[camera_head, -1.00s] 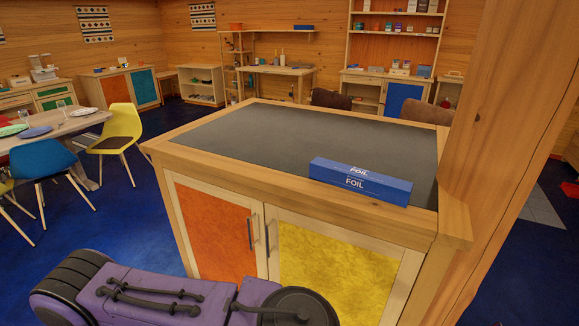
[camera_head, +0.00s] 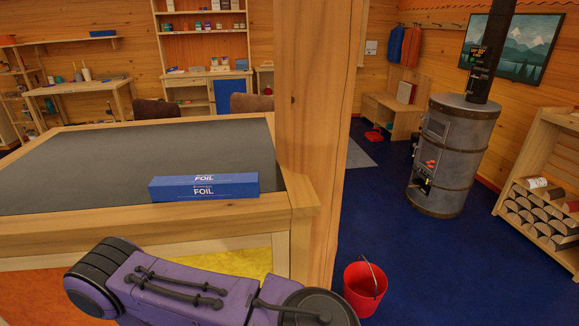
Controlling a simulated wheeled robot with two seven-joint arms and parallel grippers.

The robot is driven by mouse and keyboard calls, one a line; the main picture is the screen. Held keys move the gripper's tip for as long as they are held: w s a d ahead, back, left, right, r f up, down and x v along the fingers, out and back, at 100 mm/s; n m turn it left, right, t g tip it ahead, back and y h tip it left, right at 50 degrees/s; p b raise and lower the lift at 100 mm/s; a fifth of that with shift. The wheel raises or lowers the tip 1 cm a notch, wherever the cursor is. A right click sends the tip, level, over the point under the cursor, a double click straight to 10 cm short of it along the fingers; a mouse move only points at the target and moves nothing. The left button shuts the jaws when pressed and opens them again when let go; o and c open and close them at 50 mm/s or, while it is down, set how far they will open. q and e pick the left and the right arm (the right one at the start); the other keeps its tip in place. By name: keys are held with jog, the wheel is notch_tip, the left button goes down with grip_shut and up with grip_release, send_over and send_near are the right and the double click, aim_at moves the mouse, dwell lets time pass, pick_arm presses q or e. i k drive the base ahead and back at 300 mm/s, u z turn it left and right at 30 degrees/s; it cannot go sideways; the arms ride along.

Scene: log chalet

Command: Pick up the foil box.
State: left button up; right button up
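The foil box (camera_head: 204,188) is a long blue carton with white "FOIL" lettering. It lies on the dark top of the wooden cabinet (camera_head: 110,160), along the front edge near the right corner. One of my purple arm links shows at the bottom of the view, in front of the cabinet and apart from the box. Neither gripper is in the picture, and nothing holds the box.
A thick wooden post (camera_head: 316,120) rises at the cabinet's right corner, close to the box. A red bucket (camera_head: 364,287) stands on the blue floor right of it. A metal stove (camera_head: 452,155) and a log rack (camera_head: 545,205) stand farther right. The rest of the cabinet top is clear.

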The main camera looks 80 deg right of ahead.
aim_at(215, 186)
jog(key=z, duration=2.2)
